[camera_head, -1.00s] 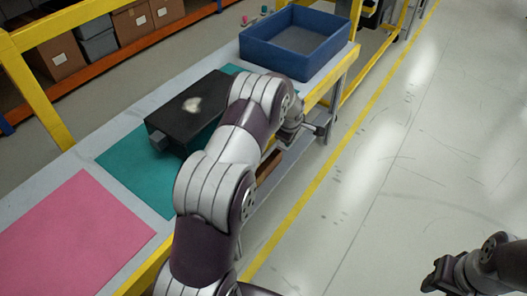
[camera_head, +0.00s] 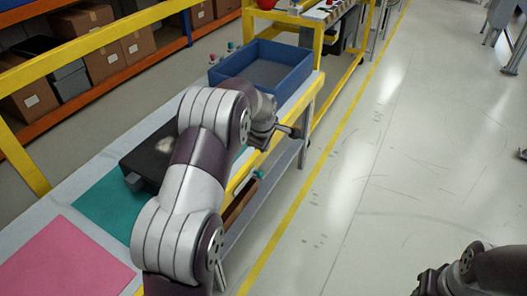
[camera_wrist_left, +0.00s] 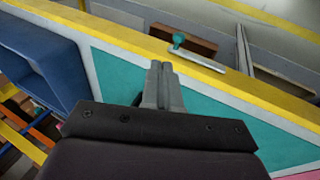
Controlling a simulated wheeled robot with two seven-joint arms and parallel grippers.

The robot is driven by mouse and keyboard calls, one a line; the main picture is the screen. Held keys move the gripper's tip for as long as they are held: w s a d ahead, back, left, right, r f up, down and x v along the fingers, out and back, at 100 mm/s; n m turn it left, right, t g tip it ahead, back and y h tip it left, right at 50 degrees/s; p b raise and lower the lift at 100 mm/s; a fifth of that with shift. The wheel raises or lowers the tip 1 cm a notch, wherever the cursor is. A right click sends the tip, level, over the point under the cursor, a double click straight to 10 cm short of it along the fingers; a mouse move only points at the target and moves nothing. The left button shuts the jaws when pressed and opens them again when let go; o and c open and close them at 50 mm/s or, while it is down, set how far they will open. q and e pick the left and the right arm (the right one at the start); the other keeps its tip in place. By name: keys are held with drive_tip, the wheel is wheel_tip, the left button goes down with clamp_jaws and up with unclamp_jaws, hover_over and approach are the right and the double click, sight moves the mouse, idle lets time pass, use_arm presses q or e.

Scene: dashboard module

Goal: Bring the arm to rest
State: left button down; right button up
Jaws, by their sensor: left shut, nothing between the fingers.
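My left arm reaches in from the bottom over the workbench's front side. Its gripper (camera_head: 294,132) is past the yellow front edge, to the right of the black module and apart from it. In the left wrist view its two fingers (camera_wrist_left: 161,78) are together and empty. The black box-like module (camera_head: 158,150) with a pale patch on top lies on the teal mat (camera_head: 105,205), partly hidden by my arm. My right gripper (camera_head: 428,284) is at the bottom right, over the floor. It is small and cut off, so its jaws are unclear.
A blue bin (camera_head: 292,82) stands at the bench's far end. A pink mat (camera_head: 65,262) lies at the near end. A lower shelf with a brown box (camera_wrist_left: 184,38) sits under the yellow edge (camera_wrist_left: 235,83). Open floor (camera_head: 390,170) lies to the right.

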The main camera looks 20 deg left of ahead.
use_arm(q)
drive_tip(key=shift+a+r, duration=0.1)
idle(0.5)
drive_tip(key=s+d+m+g, duration=0.1)
drive_tip(key=s+d+m, duration=0.2)
drive_tip(key=s+m, duration=0.45)
drive_tip(key=s+d+m+g+h, duration=0.1)
drive_tip(key=s+d+m, duration=0.3)
drive_tip(key=s, duration=0.7)
drive_tip(key=s+d+m+g, duration=0.25)
drive_tip(key=s+m, duration=0.35)
drive_tip(key=s, duration=0.4)
wheel_tip(320, 180, up, 14)
drive_tip(key=d+t+p, duration=0.1)
drive_tip(key=p, duration=1.2)
drive_tip(key=shift+s+d+r+p, duration=0.25)
drive_tip(key=shift+d+p, duration=0.05)
